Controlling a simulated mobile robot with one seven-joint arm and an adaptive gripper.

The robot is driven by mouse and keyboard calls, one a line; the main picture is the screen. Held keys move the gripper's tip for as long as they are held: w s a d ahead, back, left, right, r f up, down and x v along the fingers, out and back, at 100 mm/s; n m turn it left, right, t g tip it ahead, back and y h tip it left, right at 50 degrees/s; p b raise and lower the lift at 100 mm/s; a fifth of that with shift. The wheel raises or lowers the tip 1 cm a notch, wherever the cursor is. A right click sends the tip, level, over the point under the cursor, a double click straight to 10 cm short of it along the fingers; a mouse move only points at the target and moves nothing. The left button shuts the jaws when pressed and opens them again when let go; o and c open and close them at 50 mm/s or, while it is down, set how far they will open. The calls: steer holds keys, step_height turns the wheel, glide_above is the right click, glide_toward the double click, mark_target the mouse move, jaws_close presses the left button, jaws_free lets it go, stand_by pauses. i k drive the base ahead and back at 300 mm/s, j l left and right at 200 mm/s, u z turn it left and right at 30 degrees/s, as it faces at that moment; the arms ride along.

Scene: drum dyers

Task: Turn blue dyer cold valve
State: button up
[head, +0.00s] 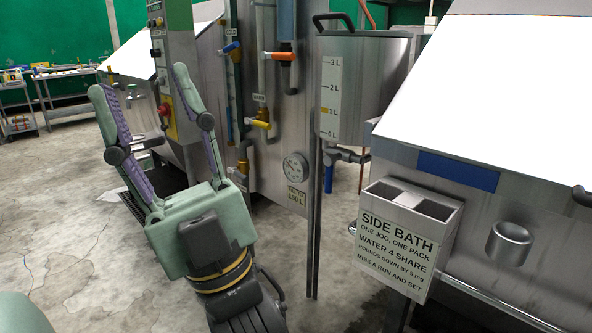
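My gripper (140,85) is open and empty, its two green and purple fingers spread apart and pointing up, left of the valves. A valve with a blue lever (231,47) is on the pipework of the middle steel machine, up and to the right of my fingertips. A valve with an orange lever (281,56) sits right of it, and a yellow-lever valve (260,124) is below. A steel machine at the right carries a blue plate (458,171). I cannot tell which valve is the blue dyer's cold valve. My gripper looks clear of all levers.
A control panel with a red button (164,110) stands behind my fingers. A round gauge (296,166) and a steel tank (362,85) with a litre scale are at centre. A side bath box (405,235) juts out at right. Open concrete floor (60,220) lies at left.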

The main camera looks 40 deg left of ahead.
mark_target(224, 52)
steer(key=z, duration=1.8)
steer(key=u, duration=3.4)
steer(key=i+j, duration=0.1)
steer(key=i, duration=0.45)
steer(key=i+z, duration=0.1)
steer(key=i, duration=0.45)
